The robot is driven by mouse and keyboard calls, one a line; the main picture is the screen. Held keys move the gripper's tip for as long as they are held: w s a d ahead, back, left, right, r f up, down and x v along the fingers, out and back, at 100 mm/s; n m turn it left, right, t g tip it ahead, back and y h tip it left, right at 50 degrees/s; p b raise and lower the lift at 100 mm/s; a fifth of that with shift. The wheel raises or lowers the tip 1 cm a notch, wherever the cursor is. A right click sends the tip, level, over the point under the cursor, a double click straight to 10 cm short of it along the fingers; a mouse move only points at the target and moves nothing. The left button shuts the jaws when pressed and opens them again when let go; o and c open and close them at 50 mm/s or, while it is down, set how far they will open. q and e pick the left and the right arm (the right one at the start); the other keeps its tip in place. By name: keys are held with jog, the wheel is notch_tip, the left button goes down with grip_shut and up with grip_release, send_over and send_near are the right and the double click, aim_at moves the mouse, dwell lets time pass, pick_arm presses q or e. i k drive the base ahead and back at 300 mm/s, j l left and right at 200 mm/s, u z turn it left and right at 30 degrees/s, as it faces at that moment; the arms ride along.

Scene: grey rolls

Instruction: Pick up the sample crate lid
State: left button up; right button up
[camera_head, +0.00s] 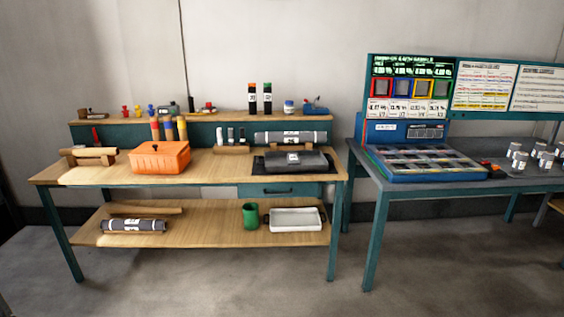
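An orange crate (158,162) stands on the left half of the wooden workbench top (220,168). Its top looks covered by an orange lid (168,149), with a small dark mark near the middle. I cannot tell for sure whether the lid is a separate part. Several coloured tubes stand just behind the crate. Neither of my grippers is in view.
A grey roll (318,160) lies on a dark mat right of the crate, and a wooden roll holder (91,157) stands left. The lower shelf (192,225) holds a green cup (250,215) and white tray (294,220). A second table (435,205) stands right. Floor in front is clear.

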aim_at(147, 148)
jog(key=i, duration=1.1)
jog(key=i+l+u, duration=0.1)
jog(key=i, duration=1.05)
